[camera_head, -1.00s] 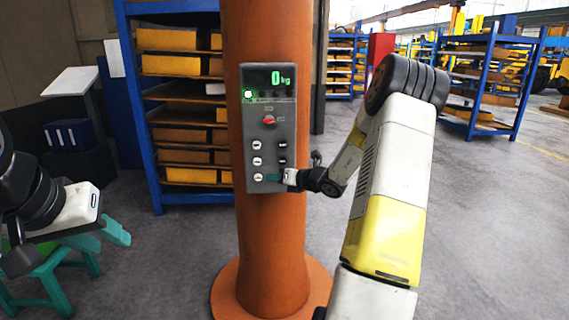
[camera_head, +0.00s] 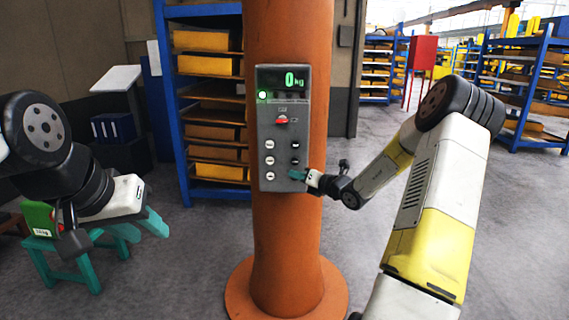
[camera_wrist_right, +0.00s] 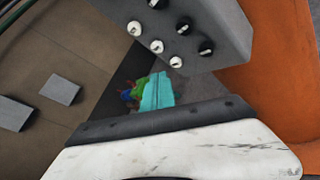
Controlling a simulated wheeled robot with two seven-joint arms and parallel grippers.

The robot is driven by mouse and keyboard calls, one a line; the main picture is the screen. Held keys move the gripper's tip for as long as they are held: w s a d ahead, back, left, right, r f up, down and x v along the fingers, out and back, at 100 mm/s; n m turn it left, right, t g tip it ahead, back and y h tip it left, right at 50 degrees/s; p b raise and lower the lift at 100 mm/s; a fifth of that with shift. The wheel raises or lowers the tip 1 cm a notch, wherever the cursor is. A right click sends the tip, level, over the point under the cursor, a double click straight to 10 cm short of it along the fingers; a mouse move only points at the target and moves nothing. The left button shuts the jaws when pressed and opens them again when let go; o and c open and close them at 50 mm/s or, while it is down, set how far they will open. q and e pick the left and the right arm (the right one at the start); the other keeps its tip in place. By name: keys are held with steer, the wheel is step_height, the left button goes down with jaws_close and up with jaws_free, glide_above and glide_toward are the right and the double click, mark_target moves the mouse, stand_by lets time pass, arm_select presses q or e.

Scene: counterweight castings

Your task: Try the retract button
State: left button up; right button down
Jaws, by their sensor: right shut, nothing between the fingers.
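A grey control box (camera_head: 283,102) is mounted on an orange column. Its display (camera_head: 282,78) reads 0 kg, with a lit green lamp below. A red knob (camera_head: 281,120) sits mid-panel. Below are a column of white buttons (camera_head: 269,160) and a column of black buttons (camera_head: 295,146); the labels are too small to read. My right gripper (camera_head: 297,175) is shut and empty at the panel's lower right, covering the bottom black button. In the right wrist view its teal fingertips (camera_wrist_right: 157,92) lie below the bottom white button (camera_wrist_right: 176,62); I cannot tell contact. My left gripper (camera_head: 140,229) is open and empty.
A green weight (camera_head: 38,219) sits on a teal stool (camera_head: 62,262) at left, partly behind my left arm. A blue rack (camera_head: 174,110) with yellow boxes stands behind the column. The column's round orange base (camera_head: 240,297) is on the floor. Floor at right is open.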

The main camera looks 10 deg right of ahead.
mark_target(297, 164)
steer(key=shift+w+d, duration=0.35)
steer(key=shift+w, duration=0.9)
steer(key=shift+w+d, duration=0.35)
steer(key=shift+w, duration=0.9)
steer(key=shift+w+d, duration=0.35)
steer(key=shift+w, duration=0.9)
steer(key=shift+w+d, duration=0.1)
steer(key=shift+w, duration=0.3)
steer(key=shift+w+d, duration=0.15)
steer(key=shift+w, duration=0.25)
stand_by(1.0)
